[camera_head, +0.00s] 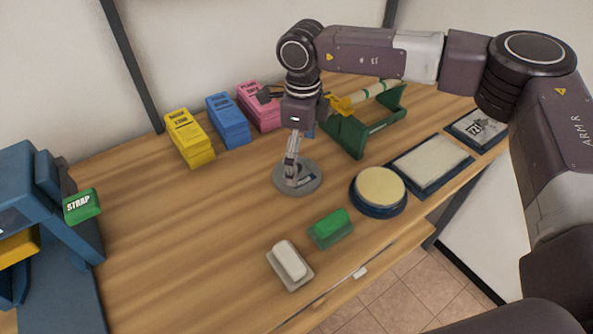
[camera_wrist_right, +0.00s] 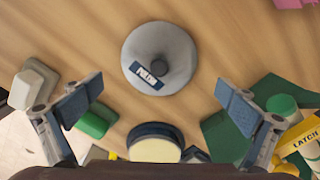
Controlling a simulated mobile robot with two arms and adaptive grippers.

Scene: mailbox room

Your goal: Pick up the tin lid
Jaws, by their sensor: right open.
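The tin lid (camera_head: 309,186) is a grey round disc with a dark knob and a dark blue label. It lies flat on the wooden table in the head view. It also shows in the right wrist view (camera_wrist_right: 178,50), top centre. My right gripper (camera_head: 292,172) points down over the lid, partly hiding it in the head view. In the right wrist view its fingers (camera_wrist_right: 160,92) are wide apart, with the lid ahead between them. I see nothing between the fingers, and I cannot tell the exact height above the knob. My left gripper is not in view.
Yellow (camera_head: 188,138), blue (camera_head: 228,120) and pink (camera_head: 258,105) stacks stand behind. A green stand (camera_head: 347,137) holds a yellow tool. A round cream pad (camera_head: 378,186), green block (camera_head: 331,227) and white block (camera_head: 290,260) lie near the front edge. The table's left-middle is clear.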

